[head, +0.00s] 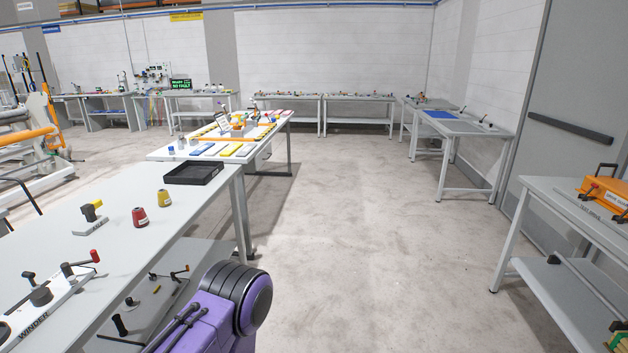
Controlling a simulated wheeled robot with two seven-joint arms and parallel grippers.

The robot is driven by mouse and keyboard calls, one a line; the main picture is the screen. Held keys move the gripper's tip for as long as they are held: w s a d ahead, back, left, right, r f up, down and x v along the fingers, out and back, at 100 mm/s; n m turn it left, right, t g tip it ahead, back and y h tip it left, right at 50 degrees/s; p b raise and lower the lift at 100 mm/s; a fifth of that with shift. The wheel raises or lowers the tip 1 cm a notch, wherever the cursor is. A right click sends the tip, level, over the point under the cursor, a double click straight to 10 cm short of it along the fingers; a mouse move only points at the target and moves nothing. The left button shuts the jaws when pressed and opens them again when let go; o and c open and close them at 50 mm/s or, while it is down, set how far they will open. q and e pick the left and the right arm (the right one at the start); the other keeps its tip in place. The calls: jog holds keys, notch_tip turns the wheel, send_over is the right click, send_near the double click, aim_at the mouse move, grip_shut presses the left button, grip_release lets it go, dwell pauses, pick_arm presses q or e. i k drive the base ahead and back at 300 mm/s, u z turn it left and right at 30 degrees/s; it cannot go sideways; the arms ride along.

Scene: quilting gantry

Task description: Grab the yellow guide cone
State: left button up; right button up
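A small yellow cone (164,198) with a pale label stands upright on the long grey-white table (200,216) at the left. A red cone (139,217) stands just to its left and nearer to me. Further left, a grey stand (90,226) labelled AXLE or similar carries a yellow and black piece (93,210). One purple and black link of my own arm shows at the bottom, apart from the cones. Neither of my grippers is in view.
A black tray (193,173) sits at the table's far end. A winder fixture (42,298) with a red-tipped crank lies at the table's near left. Another table (175,153) stands beyond. The floor (350,240) is clear right of the table. An orange case (603,198) rests on the right bench.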

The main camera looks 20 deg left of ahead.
aim_at(164, 200)
jog(key=u, duration=0.8)
jog(key=i, duration=1.45)
jog(key=u, duration=0.95)
